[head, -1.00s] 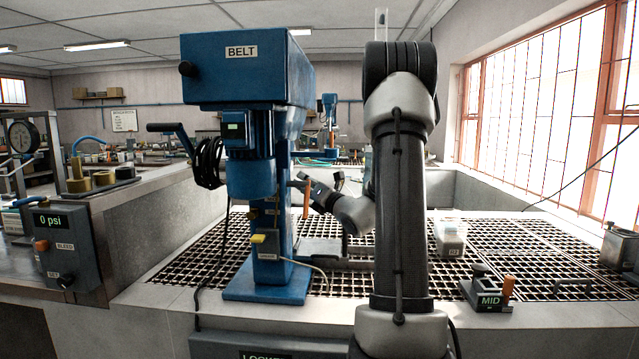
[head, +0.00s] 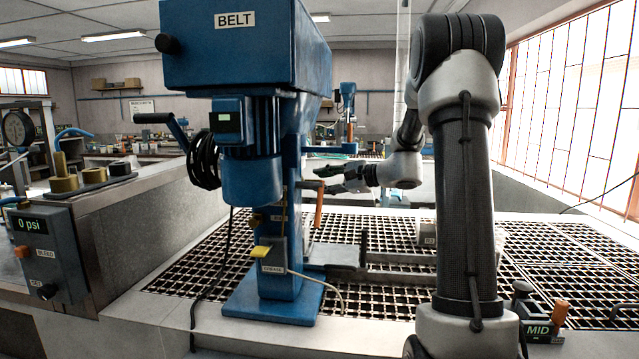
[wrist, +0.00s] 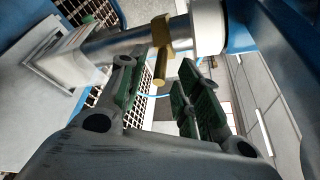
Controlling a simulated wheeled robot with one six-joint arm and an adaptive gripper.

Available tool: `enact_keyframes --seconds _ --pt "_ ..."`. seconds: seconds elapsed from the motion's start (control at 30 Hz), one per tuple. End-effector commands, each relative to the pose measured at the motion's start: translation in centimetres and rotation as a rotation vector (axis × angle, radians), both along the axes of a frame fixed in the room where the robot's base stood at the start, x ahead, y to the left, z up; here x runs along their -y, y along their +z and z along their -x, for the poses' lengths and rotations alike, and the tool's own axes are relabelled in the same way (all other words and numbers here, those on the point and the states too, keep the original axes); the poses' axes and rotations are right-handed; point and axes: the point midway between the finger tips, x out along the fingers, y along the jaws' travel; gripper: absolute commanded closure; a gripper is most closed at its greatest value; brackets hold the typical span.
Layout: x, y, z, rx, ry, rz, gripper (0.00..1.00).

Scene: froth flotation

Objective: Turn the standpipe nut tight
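The standpipe nut (wrist: 161,36) is a brass nut on a silver pipe (wrist: 122,44) in the wrist view. A short brass bar (wrist: 160,70) sticks out from it towards my gripper. My gripper (wrist: 163,84) is open, with green-padded fingers either side of the bar's line of sight. I cannot tell whether the bar is between the pads or beyond them; no contact shows. In the head view, my gripper (head: 338,178) points left, behind and right of the blue machine column, near an orange handle (head: 318,203). I cannot make out the nut there.
The blue BELT machine (head: 235,45) stands on the near left, its base (head: 272,300) over the grating (head: 390,305). A yellow lever (head: 262,253) and a cable are on its column. A MID box (head: 540,330) sits at the right. A 0 psi panel (head: 40,250) is at the left.

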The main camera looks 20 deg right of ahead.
Motion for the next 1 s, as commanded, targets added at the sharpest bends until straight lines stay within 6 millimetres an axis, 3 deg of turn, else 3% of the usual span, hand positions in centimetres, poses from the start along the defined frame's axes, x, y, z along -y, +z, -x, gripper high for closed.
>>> enact_keyframes --seconds 0.2,0.47,0.67,1.0 --pt "-1.2 -0.5 -1.6 -0.001 0.0 -0.001 0.66" --pt "-1.3 -0.5 -1.7 -0.001 -0.002 -0.002 0.66" --pt "-1.2 -0.5 -1.7 -0.001 -0.002 -0.002 1.0" --pt "-1.3 -0.5 -1.7 -0.002 -0.008 -0.003 1.0"
